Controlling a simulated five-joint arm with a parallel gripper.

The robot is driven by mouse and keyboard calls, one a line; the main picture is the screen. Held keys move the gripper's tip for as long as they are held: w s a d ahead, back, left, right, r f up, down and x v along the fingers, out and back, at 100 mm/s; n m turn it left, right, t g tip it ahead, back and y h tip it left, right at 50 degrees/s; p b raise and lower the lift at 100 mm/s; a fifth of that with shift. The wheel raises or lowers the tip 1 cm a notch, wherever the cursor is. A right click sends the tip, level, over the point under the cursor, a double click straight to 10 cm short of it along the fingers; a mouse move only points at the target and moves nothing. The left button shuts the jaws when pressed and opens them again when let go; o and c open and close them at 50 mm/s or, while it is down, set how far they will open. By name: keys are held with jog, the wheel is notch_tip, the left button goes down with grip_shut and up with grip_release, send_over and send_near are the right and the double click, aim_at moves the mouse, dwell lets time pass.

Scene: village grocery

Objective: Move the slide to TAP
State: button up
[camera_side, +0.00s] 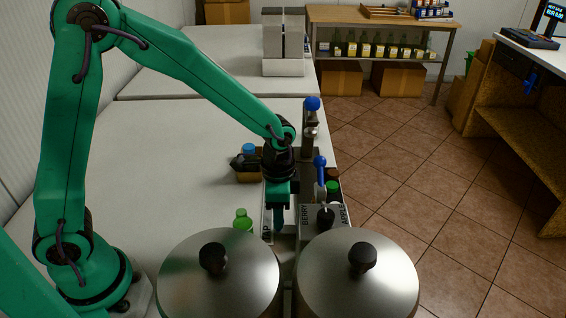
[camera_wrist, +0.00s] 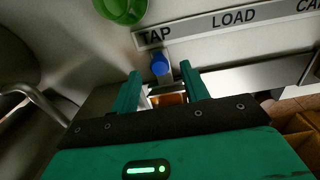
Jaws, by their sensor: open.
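In the wrist view a pale label strip (camera_wrist: 232,22) reads TAP, LOAD and a cut-off third word. A blue knob (camera_wrist: 160,65) on a grey piece, seemingly the slide's handle, stands just below the word TAP. My gripper (camera_wrist: 159,71) is open, with one green finger on each side of the knob and visible gaps between. Whether the fingers are level with the knob in depth I cannot tell. In the side view my gripper (camera_side: 279,222) points down behind the steel lids, and the knob is hidden there.
Two steel lids with black knobs, the left lid (camera_side: 215,285) and the right lid (camera_side: 360,285), stand in front. Blue-knobbed levers (camera_side: 321,163) rise near labels BERRY and APPLE. A green-capped item (camera_side: 242,220) stands left of my gripper. The white counter (camera_side: 170,150) is clear further left.

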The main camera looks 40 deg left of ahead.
jog(key=shift+r, duration=2.1)
jog(key=shift+s+a+r, duration=0.1)
jog(key=shift+a+r, duration=0.1)
jog(key=shift+r, duration=0.2)
jog(key=s+a+r+n+t, duration=0.5)
jog(key=s+a+r+n, duration=0.4)
jog(key=s+r, duration=0.5)
jog(key=shift+s+a+t, duration=0.3)
jog(key=shift+s+a, duration=0.15)
jog(key=shift+a, duration=0.5)
jog(key=shift+o, duration=0.5)
jog(key=shift+w, duration=0.1)
